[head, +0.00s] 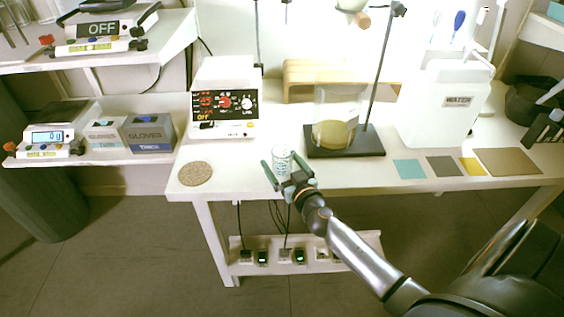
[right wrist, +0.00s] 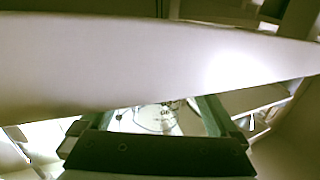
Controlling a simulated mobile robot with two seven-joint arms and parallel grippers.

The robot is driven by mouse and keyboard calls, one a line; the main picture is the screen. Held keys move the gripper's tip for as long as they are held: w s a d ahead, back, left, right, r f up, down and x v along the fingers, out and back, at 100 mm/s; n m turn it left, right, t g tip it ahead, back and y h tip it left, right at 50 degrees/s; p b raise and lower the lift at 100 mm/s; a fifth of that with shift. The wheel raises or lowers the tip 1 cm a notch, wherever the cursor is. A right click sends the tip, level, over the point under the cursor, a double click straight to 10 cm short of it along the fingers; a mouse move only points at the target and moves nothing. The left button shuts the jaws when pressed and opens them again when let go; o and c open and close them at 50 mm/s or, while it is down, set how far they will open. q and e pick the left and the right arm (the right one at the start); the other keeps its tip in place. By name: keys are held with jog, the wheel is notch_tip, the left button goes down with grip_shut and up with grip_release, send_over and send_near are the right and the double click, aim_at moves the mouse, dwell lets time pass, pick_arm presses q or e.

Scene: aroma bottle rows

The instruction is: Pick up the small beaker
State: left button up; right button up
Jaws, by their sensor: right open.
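The small beaker (head: 282,156) is clear glass with pale markings and stands near the front edge of the white bench in the head view. My right gripper (head: 283,163) is open at the bench's front edge, with one green finger on each side of the beaker. In the right wrist view, clear glass with dark print, apparently the small beaker (right wrist: 155,119), shows between the open fingers of the right gripper (right wrist: 160,108). I cannot tell whether either finger touches it. My left gripper is not in view.
A large beaker (head: 334,109) with yellowish contents stands on a black stand base (head: 345,151) behind and right. A cork mat (head: 195,173) lies left, near a control box (head: 224,103). A water canister (head: 446,105) and flat coloured squares (head: 409,169) are on the right.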

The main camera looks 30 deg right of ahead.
jog(key=shift+c, duration=0.3)
jog(key=c, duration=1.4)
